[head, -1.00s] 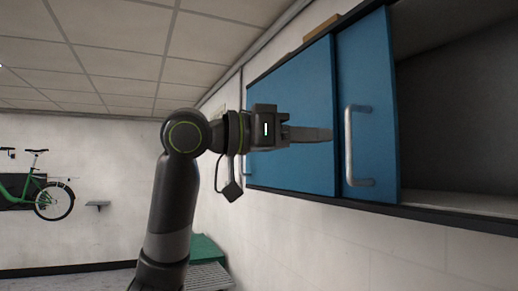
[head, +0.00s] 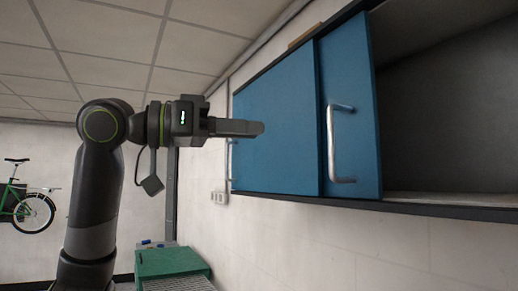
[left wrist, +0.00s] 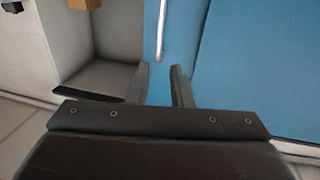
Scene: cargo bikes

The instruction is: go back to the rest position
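My left gripper (head: 262,128) is in front of the blue sliding doors of a wall cabinet, left of the near door's handle (head: 338,145) and apart from it. In the left wrist view my left gripper (left wrist: 160,72) shows its two fingers with a gap between them and nothing held. The handle (left wrist: 161,32) appears beyond the fingertips there. The near blue door (head: 352,105) overlaps the far blue door (head: 275,120), and the cabinet's right part is open. My right gripper is in neither view.
The open cabinet compartment (head: 450,120) is at the right and looks empty in the head view. A green case or bench (head: 170,262) stands low by the wall. A green bike (head: 28,208) is at the far left. The space left of my arm looks clear.

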